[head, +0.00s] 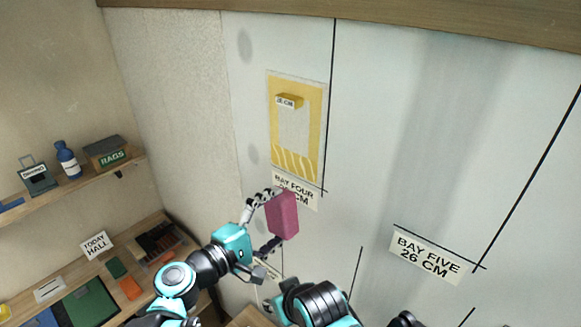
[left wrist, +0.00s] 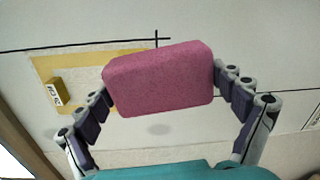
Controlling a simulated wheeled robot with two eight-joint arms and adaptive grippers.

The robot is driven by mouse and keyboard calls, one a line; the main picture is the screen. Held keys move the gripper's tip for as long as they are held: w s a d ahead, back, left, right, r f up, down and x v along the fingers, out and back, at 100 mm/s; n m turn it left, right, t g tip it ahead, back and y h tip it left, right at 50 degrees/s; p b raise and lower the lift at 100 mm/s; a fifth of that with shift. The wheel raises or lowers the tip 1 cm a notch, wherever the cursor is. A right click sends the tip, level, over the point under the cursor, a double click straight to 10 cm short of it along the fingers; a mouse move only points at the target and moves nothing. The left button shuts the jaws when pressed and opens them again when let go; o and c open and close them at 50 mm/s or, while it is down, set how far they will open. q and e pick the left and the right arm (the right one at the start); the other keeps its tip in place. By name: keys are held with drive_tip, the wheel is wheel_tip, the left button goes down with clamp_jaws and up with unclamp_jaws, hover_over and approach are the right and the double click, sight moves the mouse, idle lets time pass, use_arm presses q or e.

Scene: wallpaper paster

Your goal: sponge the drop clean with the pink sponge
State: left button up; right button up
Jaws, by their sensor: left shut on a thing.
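The sponge appears apart from the drop. My right gripper is not clearly in view.
A small yellow block (head: 290,101) with a centimetre label is on the drop's upper part. The bay four label (head: 296,190) and bay five label (head: 426,255) are on the wall. A shelf (head: 100,171) and a lower bench (head: 68,265) with items stand at left.

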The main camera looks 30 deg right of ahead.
sight(276, 205)
use_arm(q)
drive_tip(key=shift+t+h, duration=0.3)
drive_tip(key=r, duration=0.2)
drive_tip(key=d+r+p, duration=0.1)
drive_tip(key=r, duration=0.1)
drive_tip(key=shift+d, duration=0.1)
use_arm(e)
drive_tip(key=shift+w+d+r, duration=0.1)
drive_tip(key=shift+d+r, duration=0.05)
drive_tip(key=shift+r, duration=0.4)
drive_tip(key=shift+w+d+r, duration=0.1)
drive_tip(key=shift+r, duration=0.4)
use_arm(q)
drive_tip(key=shift+s, duration=0.1)
drive_tip(key=b+x, duration=0.1)
drive_tip(key=x, duration=0.5)
drive_tip(key=shift+b, duration=0.3)
use_arm(e)
drive_tip(key=shift+f, duration=0.75)
use_arm(q)
drive_tip(key=shift+x, duration=1.45)
drive_tip(key=shift+w+a, duration=0.2)
drive_tip(key=shift+w, duration=0.3)
drive_tip(key=shift+w+a, duration=0.2)
drive_tip(key=shift+w, duration=0.25)
drive_tip(key=shift+a, duration=0.1)
